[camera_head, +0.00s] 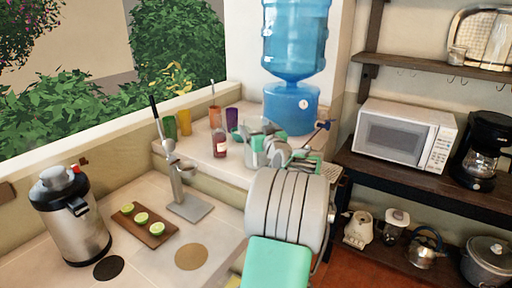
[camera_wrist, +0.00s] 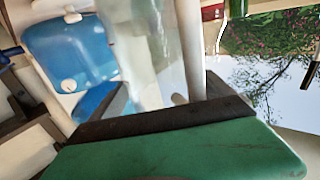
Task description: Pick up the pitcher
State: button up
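A clear, see-through vessel that looks like the pitcher (camera_wrist: 150,45) fills the upper middle of the wrist view, in front of my gripper. My gripper (camera_wrist: 168,85) has its dark fingers wide apart, one on each side of the vessel's lower part in the picture. I cannot tell whether either finger touches it. In the head view my gripper (camera_head: 266,143) is over the counter in front of the blue water dispenser (camera_head: 291,105).
A microwave (camera_head: 404,134) stands on the right shelf.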

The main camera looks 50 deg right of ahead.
jog(key=shift+r, duration=0.1)
jog(key=c, duration=1.8)
